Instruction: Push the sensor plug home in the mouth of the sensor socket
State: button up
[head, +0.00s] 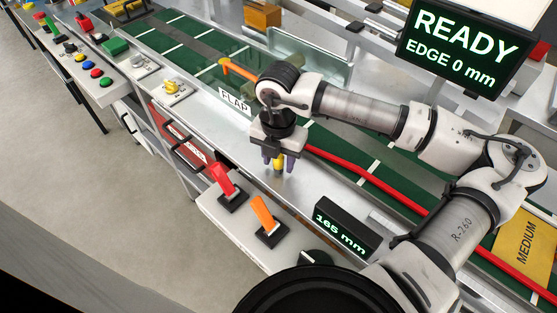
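My gripper (279,164) points down over the metal front ledge of the line, left of the middle of the head view. A small yellow piece (279,162) shows between its two dark purple-grey fingers. It may be the sensor plug, but it is too small and covered to be sure. I cannot tell whether the fingers press on it or stand around it. The mouth of the sensor socket cannot be made out. Another yellow fitting (172,87) sits on a pale plate on the ledge, further up and left.
A red lever (222,178) and an orange lever (264,214) stand close in front of my gripper. A dark display (345,228) reads 165 mm. A red bar (365,175) runs along the green belt (190,42). An orange handle (238,69) is by the FLAP label. The READY screen (462,45) is behind.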

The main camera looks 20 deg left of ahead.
grip_shut()
notch_tip(320, 180, up, 19)
jog(key=b, duration=0.5)
